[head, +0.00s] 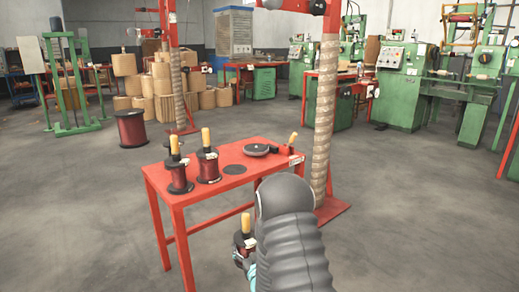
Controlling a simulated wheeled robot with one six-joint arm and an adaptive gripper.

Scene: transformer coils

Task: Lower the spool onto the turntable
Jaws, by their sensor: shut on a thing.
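The spool (241,241) is dark with a yellow-tan top (246,222) and stands roughly upright at the near side, in front of the red table (211,198). My gripper (243,259) is shut on it low down; my dark arm hides part of the gripper and the spool's right side. The turntable, a grey round disc (255,150), sits on the table's far right part with no spool on it. The held spool is apart from it, nearer to me.
Two dark-red spools with yellow tops, one (179,177) and another (207,165), stand on the table's left part. A small yellow-topped item (293,139) is at the right corner. A wrapped post (325,120) rises behind the table's right side.

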